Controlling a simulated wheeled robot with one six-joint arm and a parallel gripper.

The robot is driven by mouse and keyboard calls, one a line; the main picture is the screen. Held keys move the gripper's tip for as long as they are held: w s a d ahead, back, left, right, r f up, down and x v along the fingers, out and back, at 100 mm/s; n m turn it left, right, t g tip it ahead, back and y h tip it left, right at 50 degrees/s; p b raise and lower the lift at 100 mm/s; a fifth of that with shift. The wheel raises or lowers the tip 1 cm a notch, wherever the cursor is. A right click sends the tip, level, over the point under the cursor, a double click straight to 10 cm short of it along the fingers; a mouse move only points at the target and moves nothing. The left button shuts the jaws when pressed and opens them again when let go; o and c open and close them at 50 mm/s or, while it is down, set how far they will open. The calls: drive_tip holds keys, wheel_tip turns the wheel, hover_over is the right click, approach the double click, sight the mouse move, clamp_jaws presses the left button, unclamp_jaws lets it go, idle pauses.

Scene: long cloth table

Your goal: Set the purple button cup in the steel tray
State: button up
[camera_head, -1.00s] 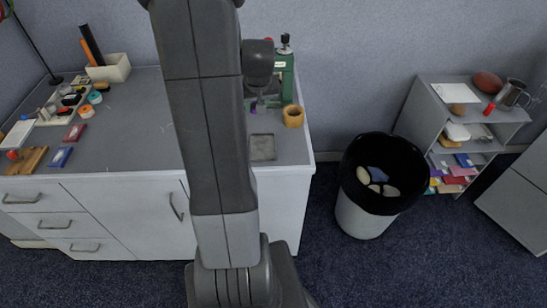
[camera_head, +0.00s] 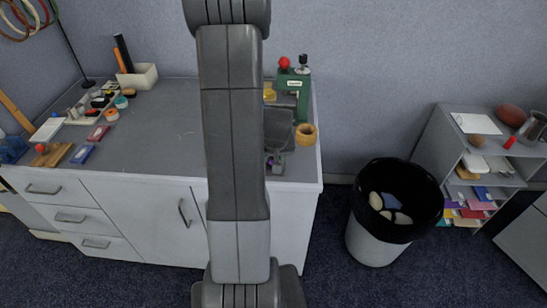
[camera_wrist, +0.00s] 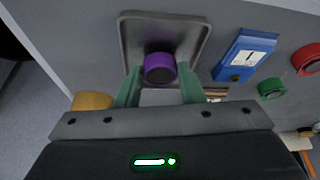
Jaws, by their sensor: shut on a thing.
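The purple button cup (camera_wrist: 160,68) is between the two green fingers of my gripper (camera_wrist: 160,80), which is shut on it. In the wrist view the cup overlaps the near-middle part of the steel tray (camera_wrist: 133,38), a shallow grey square with a raised rim. I cannot tell whether the cup touches the tray floor. In the head view my gripper (camera_head: 275,163) is low near the front right of the counter, with a bit of purple showing. My wrist and arm hide most of the tray there.
A wooden cup (camera_head: 305,135) stands close to the right of my wrist. A green press (camera_head: 303,90) with a red knob is behind. In the wrist view a blue box (camera_wrist: 243,55) lies right of the tray. A bin (camera_head: 385,215) stands right of the counter.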

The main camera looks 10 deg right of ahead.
drive_tip(key=shift+f, duration=0.3)
drive_tip(key=shift+f, duration=0.1)
drive_tip(key=o, duration=0.7)
drive_tip(key=shift+s+r, duration=0.1)
drive_tip(key=shift+r, duration=0.35)
drive_tip(key=v, duration=1.1)
drive_tip(key=shift+s+r, duration=0.15)
